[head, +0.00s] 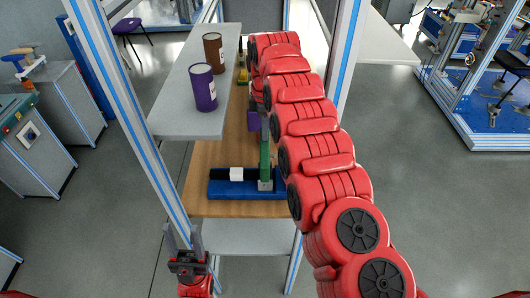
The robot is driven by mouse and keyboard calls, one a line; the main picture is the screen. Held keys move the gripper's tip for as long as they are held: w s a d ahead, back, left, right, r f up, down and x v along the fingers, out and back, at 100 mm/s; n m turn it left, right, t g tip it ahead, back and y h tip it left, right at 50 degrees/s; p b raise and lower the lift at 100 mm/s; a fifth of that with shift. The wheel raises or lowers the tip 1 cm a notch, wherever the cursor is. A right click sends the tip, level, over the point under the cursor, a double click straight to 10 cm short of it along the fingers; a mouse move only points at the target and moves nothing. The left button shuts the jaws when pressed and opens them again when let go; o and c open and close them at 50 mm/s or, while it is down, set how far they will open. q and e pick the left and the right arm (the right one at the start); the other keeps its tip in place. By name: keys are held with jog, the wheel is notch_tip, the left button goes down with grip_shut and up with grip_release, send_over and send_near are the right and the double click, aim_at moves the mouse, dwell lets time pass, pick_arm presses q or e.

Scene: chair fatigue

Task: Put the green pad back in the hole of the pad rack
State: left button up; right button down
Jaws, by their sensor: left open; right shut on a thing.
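The green pad (265,153) stands roughly upright above the right part of the blue pad rack (222,189). A grey block (265,185) is at the pad's lower end, and a white block (236,174) sits on the rack to its left. Whether the pad touches the rack or is in a hole, I cannot tell. My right gripper (262,107) is at the pad's upper end, shut on it and largely hidden by my red arm. My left gripper (185,242) is open and empty in front of the table, at the lower left.
The rack is on a wooden table (215,160). A grey shelf (185,118) above its left side holds a purple can (203,88) and a brown can (213,54). A purple object (253,121) is behind the pad. Blue-striped frame posts (342,65) flank the table.

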jog(key=shift+s+f+g, duration=0.4)
jog(key=shift+s+f, duration=0.45)
jog(key=shift+f, duration=0.25)
jog(key=shift+w+r+p, duration=0.25)
jog(key=shift+r+p, duration=0.2)
jog(key=shift+r, duration=0.1)
jog(key=r+p, duration=0.1)
jog(key=r, duration=0.2)
jog(key=shift+w+p, duration=0.35)
jog(key=shift+w, duration=0.05)
jog(key=shift+r, duration=0.55)
jog(key=shift+w, duration=0.15)
jog(key=c, duration=1.1)
grip_release()
jog(key=shift+w+r+t, duration=0.1)
jog(key=shift+w+t, duration=0.05)
jog(key=shift+t, duration=0.15)
jog(key=shift+r, duration=0.15)
